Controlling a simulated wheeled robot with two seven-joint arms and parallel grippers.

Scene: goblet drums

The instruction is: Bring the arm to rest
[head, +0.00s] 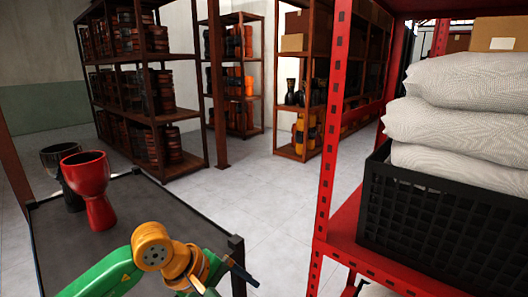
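My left arm comes in from the lower left, green with an orange joint. Its dark gripper (236,287) is over the near right corner of a dark table. The fingers look apart with nothing between them, though the bottom edge cuts part of them off. A small dark piece (354,283) at the bottom edge, by the red rack, may be the tip of my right gripper. Its opening is not visible. A red goblet drum (88,190) stands upright on the table's left side, apart from my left gripper. A black goblet drum (62,172) stands behind it.
The dark table (150,205) has raised corner posts. A red rack (333,150) on the right holds a black crate (440,215) with white sacks (465,95). Brown shelves (150,118) with drums stand at the back. Pale floor (262,195) lies open between table and rack.

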